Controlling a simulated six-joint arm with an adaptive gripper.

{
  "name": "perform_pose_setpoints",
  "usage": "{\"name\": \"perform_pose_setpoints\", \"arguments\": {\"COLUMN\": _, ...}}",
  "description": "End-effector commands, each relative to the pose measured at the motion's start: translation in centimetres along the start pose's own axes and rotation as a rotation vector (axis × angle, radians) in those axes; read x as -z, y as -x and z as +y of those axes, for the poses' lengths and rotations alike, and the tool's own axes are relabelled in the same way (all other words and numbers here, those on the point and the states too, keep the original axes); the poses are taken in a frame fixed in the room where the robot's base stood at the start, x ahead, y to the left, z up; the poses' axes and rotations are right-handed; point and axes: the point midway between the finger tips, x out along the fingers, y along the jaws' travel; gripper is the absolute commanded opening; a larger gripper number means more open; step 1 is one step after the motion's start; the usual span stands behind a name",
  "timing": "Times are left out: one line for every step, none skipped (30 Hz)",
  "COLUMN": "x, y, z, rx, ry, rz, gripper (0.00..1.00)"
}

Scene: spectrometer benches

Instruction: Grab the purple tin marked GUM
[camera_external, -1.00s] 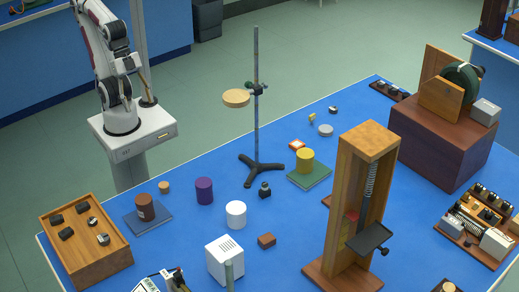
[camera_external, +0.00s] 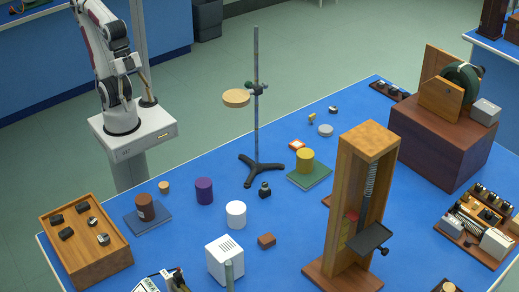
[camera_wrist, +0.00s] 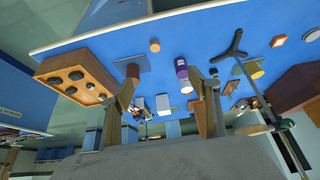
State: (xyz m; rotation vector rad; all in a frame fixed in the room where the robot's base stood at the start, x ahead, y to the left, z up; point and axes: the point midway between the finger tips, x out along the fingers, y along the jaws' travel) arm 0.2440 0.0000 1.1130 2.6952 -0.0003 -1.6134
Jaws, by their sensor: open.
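The purple tin (camera_external: 204,191) stands upright on the blue table in the external view, between a brown tin on a blue mat and a white cylinder. In the wrist view the purple tin (camera_wrist: 181,66) shows beyond the fingers, close to the right-hand finger in the picture. Its marking is too small to read. My gripper (camera_wrist: 162,82) is open and empty, with its two fingers apart. It is well away from the purple tin, on the arm at the upper left of the external view.
The brown tin (camera_external: 146,207) and white cylinder (camera_external: 236,214) flank the purple tin. A small cork-coloured piece (camera_external: 164,187) is nearby. A tall stand (camera_external: 257,130) rises behind to the right. A wooden tray (camera_external: 82,262) stands at left, a white box (camera_external: 225,262) in front.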

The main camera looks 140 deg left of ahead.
Motion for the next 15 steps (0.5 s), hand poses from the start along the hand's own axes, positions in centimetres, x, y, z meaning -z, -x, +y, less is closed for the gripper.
{"name": "perform_pose_setpoints", "arguments": {"x": 0.1, "y": -0.1, "z": 0.1, "rx": -0.002, "ry": 0.0, "rz": 0.0, "gripper": 0.61}}
{"name": "perform_pose_setpoints", "arguments": {"x": 0.1, "y": -0.1, "z": 0.1, "rx": -0.004, "ry": 0.001, "rz": 0.001, "gripper": 0.61}}
{"name": "perform_pose_setpoints", "arguments": {"x": 0.3, "y": -0.2, "z": 0.2, "rx": -0.008, "ry": 0.001, "rz": 0.003, "gripper": 0.61}}
{"name": "perform_pose_setpoints", "arguments": {"x": 0.5, "y": -0.3, "z": 0.4, "rx": -0.012, "ry": 0.002, "rz": 0.005, "gripper": 0.61}}
{"name": "perform_pose_setpoints", "arguments": {"x": 0.7, "y": -0.5, "z": 0.5, "rx": -0.017, "ry": 0.003, "rz": 0.008, "gripper": 0.61}}
{"name": "perform_pose_setpoints", "arguments": {"x": 1.0, "y": -0.7, "z": 0.8, "rx": -0.025, "ry": 0.006, "rz": 0.011, "gripper": 0.61}}
{"name": "perform_pose_setpoints", "arguments": {"x": 1.2, "y": -0.9, "z": 1.0, "rx": -0.033, "ry": 0.009, "rz": 0.015, "gripper": 0.61}}
{"name": "perform_pose_setpoints", "arguments": {"x": 1.6, "y": -1.1, "z": 1.3, "rx": -0.041, "ry": 0.012, "rz": 0.02, "gripper": 0.61}}
{"name": "perform_pose_setpoints", "arguments": {"x": 2.1, "y": -1.4, "z": 1.7, "rx": -0.053, "ry": 0.016, "rz": 0.025, "gripper": 0.61}}
{"name": "perform_pose_setpoints", "arguments": {"x": 2.5, "y": -1.7, "z": 2.0, "rx": -0.063, "ry": 0.021, "rz": 0.031, "gripper": 0.61}}
{"name": "perform_pose_setpoints", "arguments": {"x": 2.9, "y": -2.0, "z": 2.4, "rx": -0.074, "ry": 0.025, "rz": 0.038, "gripper": 0.61}}
{"name": "perform_pose_setpoints", "arguments": {"x": 3.5, "y": -2.4, "z": 2.9, "rx": -0.089, "ry": 0.033, "rz": 0.046, "gripper": 0.61}}
{"name": "perform_pose_setpoints", "arguments": {"x": 4.0, "y": -2.7, "z": 3.2, "rx": -0.1, "ry": 0.039, "rz": 0.052, "gripper": 0.61}}
{"name": "perform_pose_setpoints", "arguments": {"x": 4.5, "y": -3.1, "z": 3.6, "rx": -0.111, "ry": 0.047, "rz": 0.06, "gripper": 0.61}}
{"name": "perform_pose_setpoints", "arguments": {"x": 5.2, "y": -3.6, "z": 4.2, "rx": -0.125, "ry": 0.057, "rz": 0.069, "gripper": 0.61}}
